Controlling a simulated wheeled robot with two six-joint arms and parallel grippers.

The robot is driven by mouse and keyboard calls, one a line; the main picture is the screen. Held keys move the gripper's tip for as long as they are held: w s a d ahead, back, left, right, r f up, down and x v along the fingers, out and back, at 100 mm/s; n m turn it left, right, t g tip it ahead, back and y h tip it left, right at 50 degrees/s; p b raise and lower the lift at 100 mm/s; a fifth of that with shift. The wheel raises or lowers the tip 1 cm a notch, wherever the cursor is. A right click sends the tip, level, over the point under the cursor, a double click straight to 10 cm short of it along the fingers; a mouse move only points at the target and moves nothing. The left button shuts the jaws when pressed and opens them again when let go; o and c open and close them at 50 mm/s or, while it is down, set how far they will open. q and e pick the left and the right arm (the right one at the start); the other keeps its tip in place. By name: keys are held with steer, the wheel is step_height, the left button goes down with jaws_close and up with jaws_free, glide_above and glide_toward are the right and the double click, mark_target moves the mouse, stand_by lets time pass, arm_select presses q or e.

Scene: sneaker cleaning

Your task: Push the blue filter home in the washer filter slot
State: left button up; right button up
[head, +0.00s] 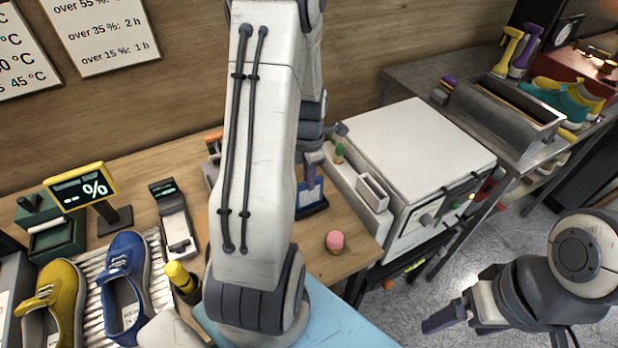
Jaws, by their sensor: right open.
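The white washer (415,145) stands right of the wooden table, with a narrow white unit (350,190) along its left side. I cannot make out the filter slot. My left gripper (313,160) is mostly hidden behind my own raised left arm, near the left end of the white unit. Its jaws are too covered to read. A blue piece (311,193) shows just below it; I cannot tell whether it is the filter or part of a holder, or whether the gripper touches it. My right gripper (461,323) is open and empty, low at the right, apart from the washer.
A pink-topped object (335,242) stands near the table's right edge. A blue sneaker (125,285), a yellow sneaker (53,305) and a yellow-capped bottle (182,280) are at the left. A metal bench (400,78) with a trough (510,112) is behind the washer. Floor is open at right.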

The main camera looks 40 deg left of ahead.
arm_select(q)
steer(key=shift+r, duration=0.1)
jaws_close()
steer(key=shift+r+p, duration=2)
steer(key=shift+r, duration=0.1)
step_height(320, 180, up, 6)
steer(key=p, duration=0.5)
